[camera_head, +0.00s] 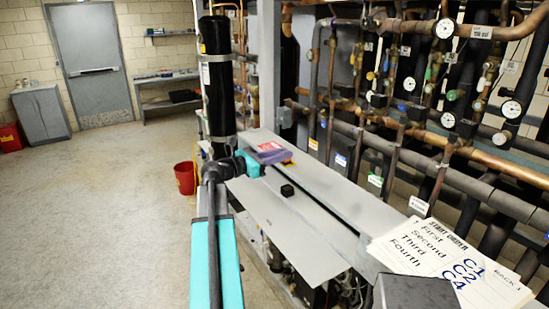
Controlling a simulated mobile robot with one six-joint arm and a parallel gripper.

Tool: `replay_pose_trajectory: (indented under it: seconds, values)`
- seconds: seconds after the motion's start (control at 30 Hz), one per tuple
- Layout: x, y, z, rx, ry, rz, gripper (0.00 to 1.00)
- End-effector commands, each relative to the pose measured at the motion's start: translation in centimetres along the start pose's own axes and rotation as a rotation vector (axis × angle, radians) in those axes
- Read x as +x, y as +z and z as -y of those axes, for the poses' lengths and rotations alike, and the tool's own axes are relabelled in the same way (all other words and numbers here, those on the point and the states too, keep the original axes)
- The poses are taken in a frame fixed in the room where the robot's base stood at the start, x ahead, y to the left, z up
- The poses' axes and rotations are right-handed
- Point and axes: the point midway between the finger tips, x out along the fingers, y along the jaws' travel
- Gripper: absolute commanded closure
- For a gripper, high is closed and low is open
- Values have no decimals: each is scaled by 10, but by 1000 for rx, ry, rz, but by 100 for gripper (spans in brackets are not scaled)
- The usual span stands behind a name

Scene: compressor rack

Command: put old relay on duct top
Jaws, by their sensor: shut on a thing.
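My gripper (250,163) is at the end of my teal and black arm, over the far left end of a long grey metal top (305,235). It is small in the picture. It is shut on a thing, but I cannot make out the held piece. A small black block (287,190) sits on the grey top, a little to the right of and nearer than my gripper. I cannot tell whether this block is the old relay, or whether the grey top is the duct top.
A red and purple item (271,152) lies just beyond my gripper. A tall black cylinder (218,80) stands behind it. Pipes with gauges (445,28) line the right. Start-order cards (450,265) and a dark box (416,292) are near front.

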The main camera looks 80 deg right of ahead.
Motion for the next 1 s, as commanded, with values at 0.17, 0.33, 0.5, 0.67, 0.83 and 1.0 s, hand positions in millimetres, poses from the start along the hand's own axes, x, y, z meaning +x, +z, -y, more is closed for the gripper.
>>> replay_pose_trajectory:
  seconds: [0.17, 0.33, 0.5, 0.67, 0.83, 1.0]
  values:
    - [17, -3, 0, 0, 0, 0, 100]
    - [32, -5, 0, 0, -1, 0, 100]
    - [48, -7, 0, 0, -2, 0, 100]
    - [62, -9, -1, 0, -1, 1, 100]
    - [71, -18, 0, -1, 1, 0, 100]
    - [70, -29, 0, -1, 0, 0, 100]
